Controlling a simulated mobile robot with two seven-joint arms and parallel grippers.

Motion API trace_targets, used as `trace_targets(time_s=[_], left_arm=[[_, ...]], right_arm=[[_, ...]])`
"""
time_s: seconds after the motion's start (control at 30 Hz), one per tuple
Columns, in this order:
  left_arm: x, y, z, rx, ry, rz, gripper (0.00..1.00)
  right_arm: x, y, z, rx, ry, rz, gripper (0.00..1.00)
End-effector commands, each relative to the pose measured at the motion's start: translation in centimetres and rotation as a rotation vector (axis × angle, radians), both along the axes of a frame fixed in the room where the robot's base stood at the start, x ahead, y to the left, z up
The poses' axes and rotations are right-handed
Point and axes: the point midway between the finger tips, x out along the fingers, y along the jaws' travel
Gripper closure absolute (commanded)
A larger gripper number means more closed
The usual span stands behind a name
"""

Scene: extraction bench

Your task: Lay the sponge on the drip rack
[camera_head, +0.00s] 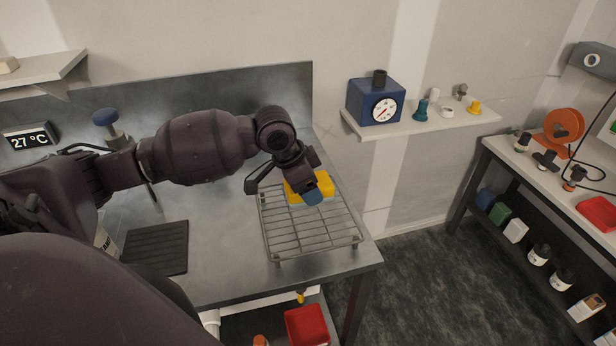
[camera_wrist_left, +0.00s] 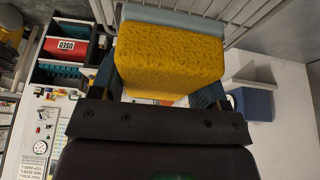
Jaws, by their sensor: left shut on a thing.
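The sponge (camera_head: 322,184) is a yellow block with a blue-grey layer. It is between the fingers of my left gripper (camera_head: 311,192), which is shut on it, over the far part of the drip rack (camera_head: 311,238). The drip rack is a grey wire rack on the metal bench. In the left wrist view the sponge (camera_wrist_left: 172,58) fills the space between the fingers, and the rack's wires (camera_wrist_left: 245,14) show beside its blue-grey layer. I cannot tell whether the sponge touches the wires. My right gripper is not in view.
A black ribbed mat (camera_head: 155,248) lies on the bench (camera_head: 215,262) left of the rack. A wall shelf (camera_head: 420,122) with a blue dial box (camera_head: 375,101) is behind to the right. A red bin (camera_head: 306,325) stands below the bench. The rack's front part is bare.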

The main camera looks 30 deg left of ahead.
Motion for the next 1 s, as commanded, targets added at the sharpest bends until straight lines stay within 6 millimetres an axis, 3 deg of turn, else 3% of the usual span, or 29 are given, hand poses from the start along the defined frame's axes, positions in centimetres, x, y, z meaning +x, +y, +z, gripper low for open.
trace_targets(time_s=[1.0], left_arm=[[0.0,0.0,-7.6,0.0,-0.001,-0.001,0.5]], right_arm=[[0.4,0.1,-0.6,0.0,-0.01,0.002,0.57]])
